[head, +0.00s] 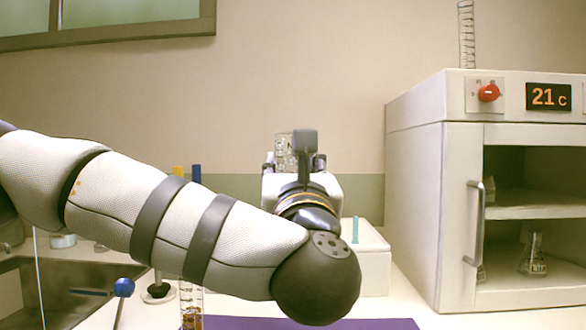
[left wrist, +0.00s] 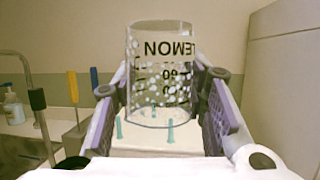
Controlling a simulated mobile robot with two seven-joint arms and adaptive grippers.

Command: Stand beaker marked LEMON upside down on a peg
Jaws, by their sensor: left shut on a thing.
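A clear beaker marked LEMON (left wrist: 162,50) is between the purple fingers of my left gripper (left wrist: 160,95) in the left wrist view. The gripper is shut on it. The lettering looks upside down, and the beaker stands near upright with its lower end above the pegs. Part of it shows behind my gripper (head: 294,162) in the head view (head: 284,150). Teal pegs (left wrist: 170,131) stand on a white base (left wrist: 140,146) below and beyond the beaker. In the head view one peg (head: 355,231) shows on the white base (head: 375,268); my arm hides the others.
A white cabinet (head: 413,210) with an open-looking front stands at the right, holding a flask (head: 534,254). A sink (head: 70,290) is at the left. A purple mat (head: 380,324) lies in front. A glass cylinder (head: 191,303) stands partly behind my arm.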

